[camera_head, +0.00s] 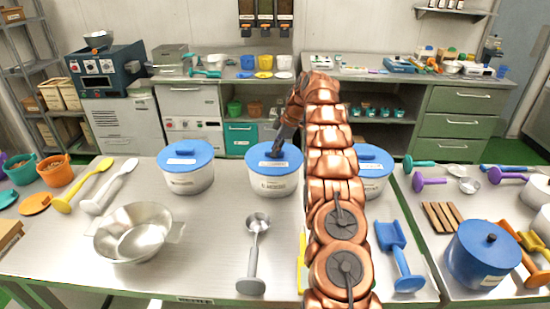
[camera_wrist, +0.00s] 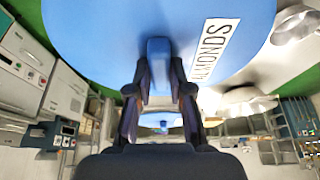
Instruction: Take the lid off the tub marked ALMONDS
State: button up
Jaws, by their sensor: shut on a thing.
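The tub marked ALMONDS (camera_head: 273,187) is a white round tub in the middle of the near table. Its blue lid (camera_head: 255,158) sits on top and looks seated on the rim. My gripper (camera_head: 276,153) reaches down onto the lid from above. In the wrist view, a label reading ALMONDS shows on the blue lid (camera_wrist: 110,25). There, the two dark fingers of my gripper (camera_wrist: 159,75) are closed on the upright blue handle (camera_wrist: 158,55) in the lid's middle.
Similar blue-lidded tubs stand left (camera_head: 187,180) and right (camera_head: 372,183), the right one partly behind my arm. A metal bowl (camera_head: 133,233), a grey scoop (camera_head: 254,250) and a blue scoop (camera_head: 398,255) lie in front. A blue pot (camera_head: 484,255) stands far right.

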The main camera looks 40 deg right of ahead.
grip_shut()
jog(key=shift+r, duration=0.1)
jog(key=shift+r+b, duration=0.35)
jog(key=shift+r, duration=1.15)
jog(key=shift+r, duration=0.1)
